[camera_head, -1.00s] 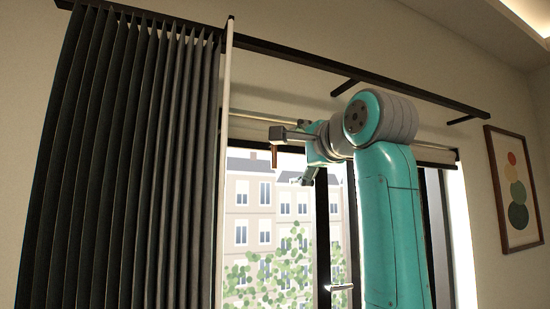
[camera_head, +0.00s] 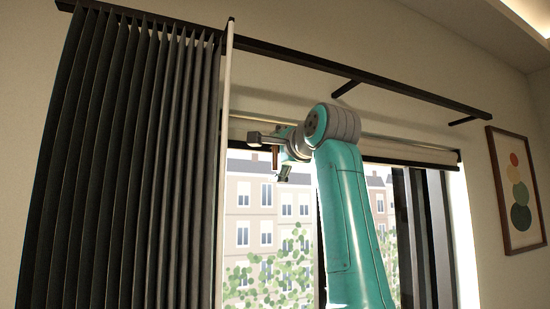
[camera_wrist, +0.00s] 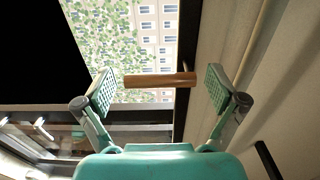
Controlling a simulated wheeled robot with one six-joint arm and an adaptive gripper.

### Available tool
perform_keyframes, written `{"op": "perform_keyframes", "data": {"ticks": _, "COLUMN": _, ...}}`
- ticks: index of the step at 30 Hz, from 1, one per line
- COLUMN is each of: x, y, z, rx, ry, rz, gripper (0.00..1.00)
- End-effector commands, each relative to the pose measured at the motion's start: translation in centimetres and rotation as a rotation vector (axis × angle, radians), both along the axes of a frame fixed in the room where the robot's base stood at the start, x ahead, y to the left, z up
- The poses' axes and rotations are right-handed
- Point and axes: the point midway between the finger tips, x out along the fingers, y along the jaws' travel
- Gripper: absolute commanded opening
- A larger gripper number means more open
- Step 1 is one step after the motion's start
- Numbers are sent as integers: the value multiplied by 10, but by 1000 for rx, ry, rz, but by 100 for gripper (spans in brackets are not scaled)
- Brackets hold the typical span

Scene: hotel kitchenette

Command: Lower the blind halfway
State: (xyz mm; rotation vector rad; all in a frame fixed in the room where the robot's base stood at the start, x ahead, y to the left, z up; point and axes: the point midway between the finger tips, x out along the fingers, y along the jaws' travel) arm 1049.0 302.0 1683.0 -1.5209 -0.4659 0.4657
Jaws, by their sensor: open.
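My gripper (camera_head: 282,160) is at the pull, partly hidden by my own arm. In the wrist view, my gripper (camera_wrist: 166,88) is open, with one green-padded finger on each side. The pull (camera_wrist: 160,80) lies crosswise between the fingers. Its darker end is near the right finger; I cannot tell whether either pad touches it.
A dark pleated curtain (camera_head: 120,160) hangs at the left beside a pale vertical rod (camera_head: 226,150). A black curtain rail (camera_head: 380,82) runs above the blind. A framed picture (camera_head: 515,188) hangs on the right wall. Buildings and foliage show through the window.

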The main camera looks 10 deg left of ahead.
Motion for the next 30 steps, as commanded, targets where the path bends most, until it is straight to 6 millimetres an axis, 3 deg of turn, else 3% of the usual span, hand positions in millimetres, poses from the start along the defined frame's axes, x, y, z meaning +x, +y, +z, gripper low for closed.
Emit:
{"op": "perform_keyframes", "data": {"ticks": 10, "x": 3, "y": 2, "z": 0, "rx": 0, "ry": 0, "rz": 0, "gripper": 95}}
{"op": "perform_keyframes", "data": {"ticks": 18, "x": 3, "y": 2, "z": -1, "rx": -1, "ry": 1, "rz": 0, "gripper": 27}}
{"op": "perform_keyframes", "data": {"ticks": 21, "x": 3, "y": 2, "z": -1, "rx": -1, "ry": 1, "rz": 0, "gripper": 6}}
{"op": "perform_keyframes", "data": {"ticks": 26, "x": 3, "y": 2, "z": -4, "rx": -1, "ry": 2, "rz": 0, "gripper": 6}}
{"op": "perform_keyframes", "data": {"ticks": 30, "x": 4, "y": 2, "z": -18, "rx": -2, "ry": 2, "rz": 0, "gripper": 6}}
